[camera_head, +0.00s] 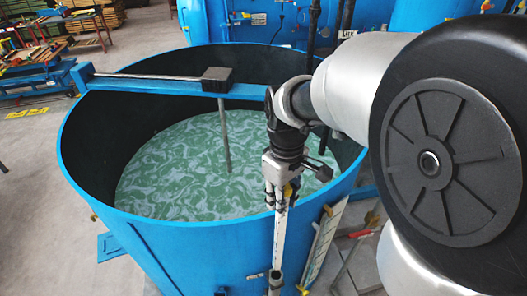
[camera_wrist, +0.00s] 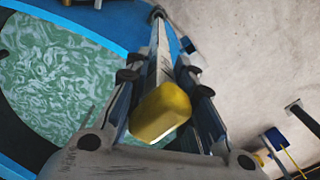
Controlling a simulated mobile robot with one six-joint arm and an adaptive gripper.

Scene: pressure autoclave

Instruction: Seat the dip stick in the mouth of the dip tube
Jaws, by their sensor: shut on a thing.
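The dip stick is a long pale stick (camera_head: 281,235) with a yellow grip (camera_wrist: 160,112). My gripper (camera_head: 279,190) is shut on it near its top, and the yellow grip lies between the fingers in the wrist view. The stick hangs close to upright outside the blue tank's near wall. Its lower end meets a dark collar (camera_head: 276,278), which looks like the mouth of the dip tube, at the bottom of the head view. In the wrist view the far end of the stick reaches a dark ring (camera_wrist: 157,14). I cannot tell whether the tip is inside or just above it.
The open blue tank (camera_head: 190,240) holds green, foamy liquid (camera_head: 180,170). A blue beam (camera_head: 150,87) crosses its top with a dark block (camera_head: 217,80) and a hanging rod (camera_head: 225,140). A pale marked board (camera_head: 323,240) stands right of the stick. Concrete floor (camera_head: 30,190) is clear at left.

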